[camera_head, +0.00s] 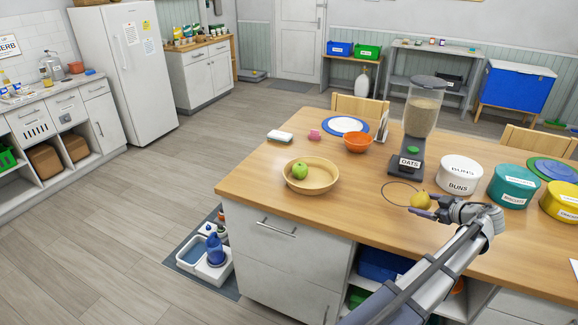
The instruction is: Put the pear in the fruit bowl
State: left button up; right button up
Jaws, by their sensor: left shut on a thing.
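The yellow pear (421,200) is at the tips of my left gripper (435,207), over the wooden counter on the right. The gripper is shut on the pear and partly hides it. I cannot tell whether the pear still touches the counter. The fruit bowl (325,182) is a round, shallow wooden bowl near the counter's left side. A green apple (299,171) lies in its left part, and the rest of the bowl looks empty. The pear is to the right of the bowl and apart from it. My right gripper is not in view.
A thin dark ring (384,193) lies by the pear. The tall oats dispenser (408,140) stands behind it. The white buns tin (460,172) and teal tin (512,188) stand to the right. An orange bowl (358,143) is behind the fruit bowl. The counter between pear and fruit bowl is mostly clear.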

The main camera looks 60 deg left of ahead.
aim_at(320, 182)
jog(key=k+j, duration=0.1)
jog(key=j, duration=1.95)
jog(key=k+j, duration=0.15)
jog(key=j, duration=0.9)
